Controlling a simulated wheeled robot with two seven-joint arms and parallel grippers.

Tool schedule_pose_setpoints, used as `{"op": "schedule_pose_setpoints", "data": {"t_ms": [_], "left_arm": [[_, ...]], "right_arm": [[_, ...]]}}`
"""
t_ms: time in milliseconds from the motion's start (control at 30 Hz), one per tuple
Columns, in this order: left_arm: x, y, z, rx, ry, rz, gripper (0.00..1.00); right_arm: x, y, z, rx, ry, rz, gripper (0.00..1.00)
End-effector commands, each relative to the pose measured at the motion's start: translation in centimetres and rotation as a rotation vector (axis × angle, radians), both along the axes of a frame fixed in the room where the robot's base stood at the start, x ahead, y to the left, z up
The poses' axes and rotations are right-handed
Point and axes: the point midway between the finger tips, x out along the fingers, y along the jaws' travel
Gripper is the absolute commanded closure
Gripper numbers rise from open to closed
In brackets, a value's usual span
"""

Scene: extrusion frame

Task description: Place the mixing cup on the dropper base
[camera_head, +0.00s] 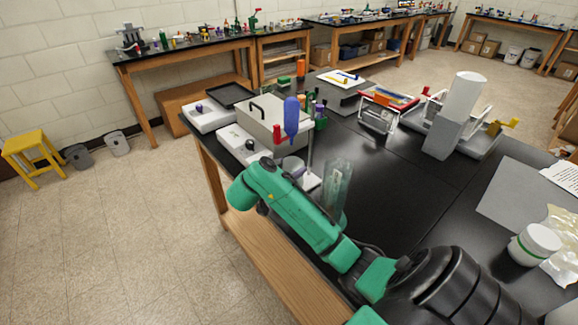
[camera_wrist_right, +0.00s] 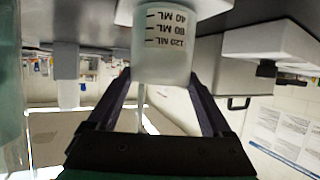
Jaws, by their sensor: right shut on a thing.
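The mixing cup (camera_wrist_right: 163,55), translucent with dark ML marks, sits between the two dark fingers of my right gripper (camera_wrist_right: 160,80), which is shut on it. The wrist picture is upside down. In the head view the cup (camera_head: 292,165) shows partly behind my green right arm, below the blue dropper bulb (camera_head: 291,115). The dropper base (camera_head: 312,181) is a white plate with an upright rod and a red clamp. The cup is at the base; whether it touches the plate is hard to tell. My left gripper is not in view.
A clear glass vessel (camera_head: 337,190) stands right of the dropper, close to my right arm. A grey box with a black handle (camera_head: 272,120) and a white scale (camera_head: 243,143) stand behind. The black table (camera_head: 400,185) is clear in the middle. A white jar (camera_head: 535,243) is at the right.

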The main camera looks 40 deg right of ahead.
Motion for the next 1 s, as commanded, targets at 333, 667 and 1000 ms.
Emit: {"op": "schedule_pose_setpoints", "data": {"t_ms": [333,667,1000], "left_arm": [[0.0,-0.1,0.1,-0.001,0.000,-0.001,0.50],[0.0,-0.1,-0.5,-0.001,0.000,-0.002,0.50],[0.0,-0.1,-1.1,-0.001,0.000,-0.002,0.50]], "right_arm": [[0.0,0.0,-0.2,0.000,0.000,0.000,0.00],[-1.1,3.2,1.2,0.004,-0.004,0.004,0.00],[-3.8,9.9,4.4,0.002,-0.001,0.001,0.00]]}}
